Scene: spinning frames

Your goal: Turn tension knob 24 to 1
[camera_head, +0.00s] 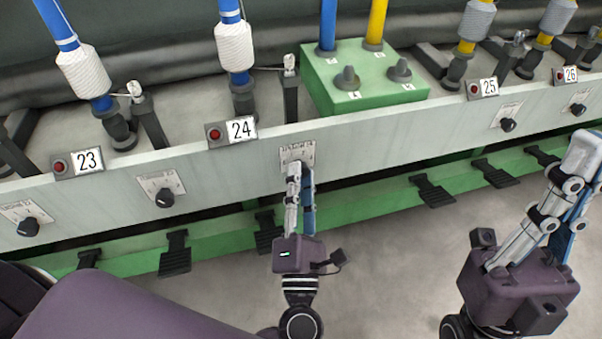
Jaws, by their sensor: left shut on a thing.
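The number 24 sign (232,131) sits on the pale front rail, with a red button on its left. To its right on the rail is a small dial plate (298,151). My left gripper (300,168) reaches up to this plate and is shut on the tension knob there, which its fingers hide. The knob's pointer and setting cannot be read. My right gripper (588,150) is at the right edge, below the rail and apart from the knobs; its finger gap is not clear.
Other dark knobs (165,198) and (508,125) line the rail, near signs 23 (86,160) and 25 (488,87). A green box (352,78) stands behind the rail. White and blue bobbins (235,47) stand above. Black pedals (432,190) stick out below.

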